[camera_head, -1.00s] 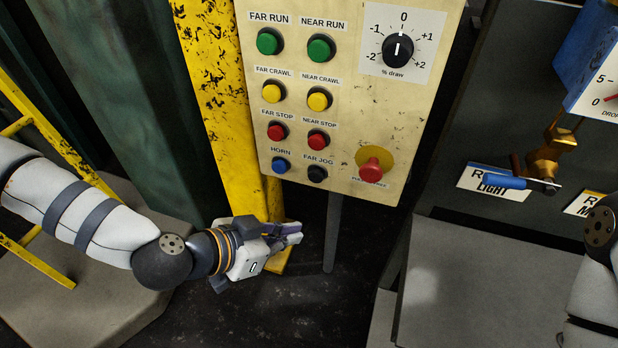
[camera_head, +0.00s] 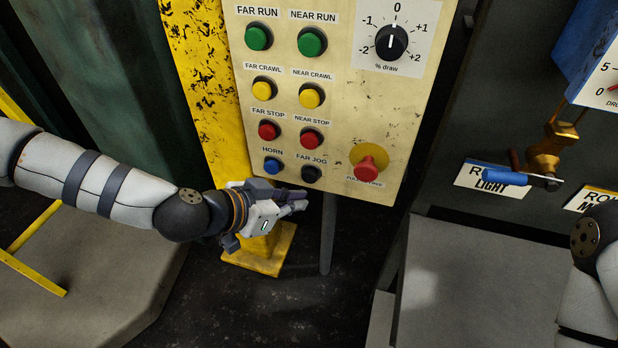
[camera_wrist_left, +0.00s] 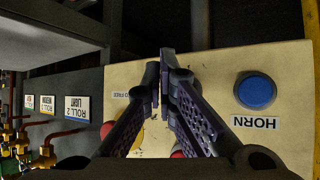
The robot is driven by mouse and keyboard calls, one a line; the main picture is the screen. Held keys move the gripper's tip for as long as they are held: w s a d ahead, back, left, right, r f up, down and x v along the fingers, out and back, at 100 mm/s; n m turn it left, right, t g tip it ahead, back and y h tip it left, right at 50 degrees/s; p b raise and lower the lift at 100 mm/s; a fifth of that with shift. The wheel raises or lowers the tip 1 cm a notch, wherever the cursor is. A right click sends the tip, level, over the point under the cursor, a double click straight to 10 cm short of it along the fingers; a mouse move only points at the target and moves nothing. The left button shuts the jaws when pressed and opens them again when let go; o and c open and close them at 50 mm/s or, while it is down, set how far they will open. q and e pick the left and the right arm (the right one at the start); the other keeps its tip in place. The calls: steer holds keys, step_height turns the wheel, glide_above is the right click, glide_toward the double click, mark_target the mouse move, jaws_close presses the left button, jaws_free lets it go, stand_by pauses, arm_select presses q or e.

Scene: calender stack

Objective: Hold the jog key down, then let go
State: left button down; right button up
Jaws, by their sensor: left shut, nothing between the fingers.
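The jog key is the black FAR JOG button (camera_head: 311,173) in the bottom row of the cream control panel (camera_head: 340,115), right of the blue HORN button (camera_head: 272,166). My left gripper (camera_head: 304,200) is shut and empty, with its fingertips just below the black button in the head view. I cannot tell whether they touch the panel. In the left wrist view the closed fingers (camera_wrist_left: 165,62) cover the place left of the HORN button (camera_wrist_left: 256,91), and the black button is hidden there. My right gripper is out of view; only part of that arm shows at the right edge.
A red NEAR STOP button (camera_head: 311,139) sits just above the jog key. A red mushroom button (camera_head: 367,168) juts out to its right. A yellow post (camera_head: 195,70) stands left of the panel. A blue-handled valve (camera_head: 505,177) is farther right.

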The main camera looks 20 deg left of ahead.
mark_target(310, 175)
arm_select(q)
steer(key=shift+w+r, duration=0.1)
steer(key=shift+w, duration=0.7)
steer(key=shift+w, duration=0.1)
stand_by(0.8)
steer(key=shift+w, duration=0.3)
